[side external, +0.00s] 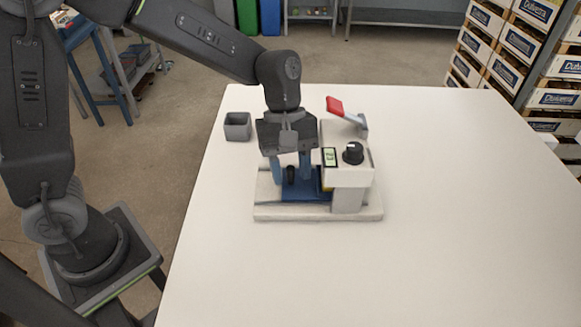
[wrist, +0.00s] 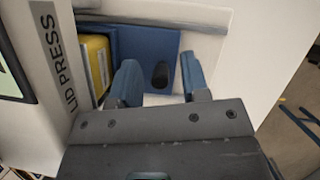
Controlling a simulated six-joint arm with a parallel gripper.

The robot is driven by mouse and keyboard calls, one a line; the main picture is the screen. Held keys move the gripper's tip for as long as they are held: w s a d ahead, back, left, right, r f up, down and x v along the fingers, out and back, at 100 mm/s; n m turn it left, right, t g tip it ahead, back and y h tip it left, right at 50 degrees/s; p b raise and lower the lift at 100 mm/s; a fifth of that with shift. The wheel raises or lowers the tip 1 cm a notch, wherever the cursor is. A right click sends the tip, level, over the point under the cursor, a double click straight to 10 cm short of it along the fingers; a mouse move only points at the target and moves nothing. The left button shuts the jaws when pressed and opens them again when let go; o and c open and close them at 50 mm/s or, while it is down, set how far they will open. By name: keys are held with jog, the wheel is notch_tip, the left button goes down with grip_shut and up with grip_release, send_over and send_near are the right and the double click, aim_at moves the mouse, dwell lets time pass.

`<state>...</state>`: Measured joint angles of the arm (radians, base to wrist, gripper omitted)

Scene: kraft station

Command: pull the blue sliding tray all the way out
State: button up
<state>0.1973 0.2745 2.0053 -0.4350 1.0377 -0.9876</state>
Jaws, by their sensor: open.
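The blue sliding tray (side external: 303,196) lies low on the press's pale base, with its right part under the press head. In the wrist view the tray (wrist: 135,45) shows flat blue, with an upright black knob (wrist: 160,74) on it. The knob also shows in the side view (side external: 291,175). My gripper (side external: 291,179) points down over the tray with its blue fingers spread. In the wrist view my gripper (wrist: 161,84) has one finger on each side of the knob, with gaps visible. Whether a finger touches the knob cannot be told.
A yellow block (wrist: 97,62) sits by the tray's inner end, beside the press housing (side external: 347,178). The housing carries a black dial (side external: 353,153) and a red-ended lever (side external: 336,106). A grey open box (side external: 237,126) stands behind left. The table's right side is clear.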

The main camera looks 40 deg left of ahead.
grip_shut()
dwell(0.4)
